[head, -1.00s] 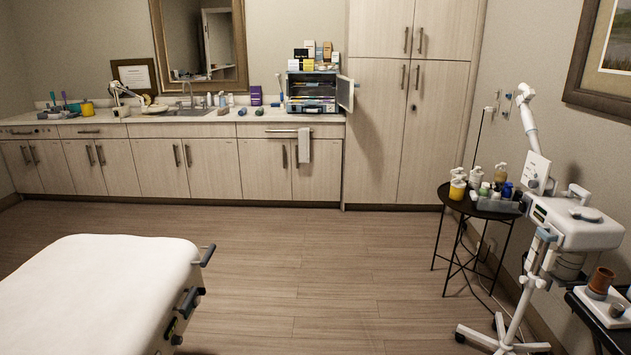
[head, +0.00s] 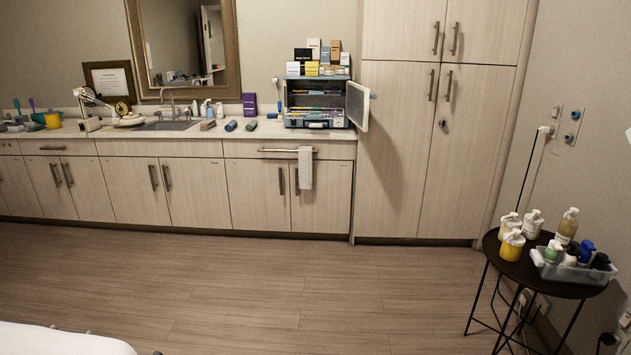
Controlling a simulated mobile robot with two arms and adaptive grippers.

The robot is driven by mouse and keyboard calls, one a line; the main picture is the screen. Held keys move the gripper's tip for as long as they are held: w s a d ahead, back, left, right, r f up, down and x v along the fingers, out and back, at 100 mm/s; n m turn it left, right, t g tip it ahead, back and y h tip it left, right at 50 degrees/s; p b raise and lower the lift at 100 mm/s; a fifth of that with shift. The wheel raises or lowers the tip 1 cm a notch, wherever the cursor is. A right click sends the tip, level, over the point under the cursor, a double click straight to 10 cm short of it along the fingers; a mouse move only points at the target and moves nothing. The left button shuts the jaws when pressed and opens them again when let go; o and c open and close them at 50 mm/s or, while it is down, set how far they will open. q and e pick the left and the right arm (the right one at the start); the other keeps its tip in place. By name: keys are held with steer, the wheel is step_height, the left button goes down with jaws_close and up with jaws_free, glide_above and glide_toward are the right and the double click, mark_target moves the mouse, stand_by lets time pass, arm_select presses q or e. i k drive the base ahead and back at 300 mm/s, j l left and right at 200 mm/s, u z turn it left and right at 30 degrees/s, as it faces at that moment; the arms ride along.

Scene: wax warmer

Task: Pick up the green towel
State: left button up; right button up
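No towel that is clearly green shows in the head view. A pale whitish-grey towel (head: 305,168) hangs over the bar handle (head: 287,150) of a drawer in the counter's cabinet row, right of the middle of that row. It hangs straight down in front of the cabinet doors, with nothing touching it but the bar. Neither of my grippers shows in the picture.
The counter (head: 225,130) carries a sink, a lamp, bottles and an open cabinet box (head: 316,103). A tall cupboard (head: 440,150) stands right of it. A round black table (head: 520,270) with bottles is at right. A white bed (head: 60,340) edges in at lower left. The wood floor (head: 270,275) between is clear.

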mark_target(251, 124)
steer(key=i+u, duration=0.15)
steer(key=i, duration=0.45)
steer(key=i+u, duration=0.1)
steer(key=i, duration=0.55)
steer(key=i+l+u, duration=0.15)
steer(key=i, duration=0.45)
